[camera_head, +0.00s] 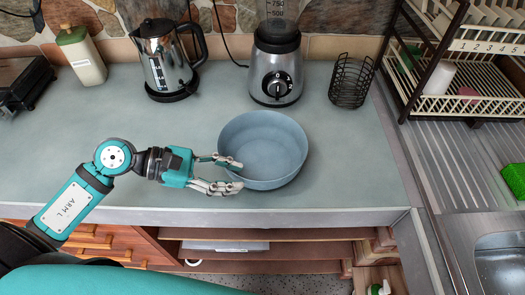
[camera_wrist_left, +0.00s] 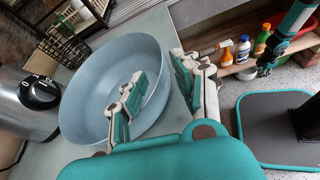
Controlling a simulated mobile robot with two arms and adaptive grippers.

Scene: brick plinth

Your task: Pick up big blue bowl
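The big blue bowl (camera_head: 265,145) stands upright on the grey-green counter, near its front edge. My left gripper (camera_head: 236,175) reaches in from the left at the bowl's left front side. Its fingers are apart. In the left wrist view, one finger of my left gripper (camera_wrist_left: 157,72) shows over the inside of the bowl (camera_wrist_left: 100,75) and the other outside its rim. The wall lies between them; I cannot tell whether they touch it. An arm of mine, seemingly the right, shows small at the upper right of the wrist view; its gripper's state is unclear.
A blender (camera_head: 276,75) stands just behind the bowl, a kettle (camera_head: 165,65) behind left. A black wire basket (camera_head: 351,82) and a dish rack (camera_head: 465,80) are to the right. The counter (camera_head: 120,180) left of the bowl is clear. Open shelves lie below the front edge.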

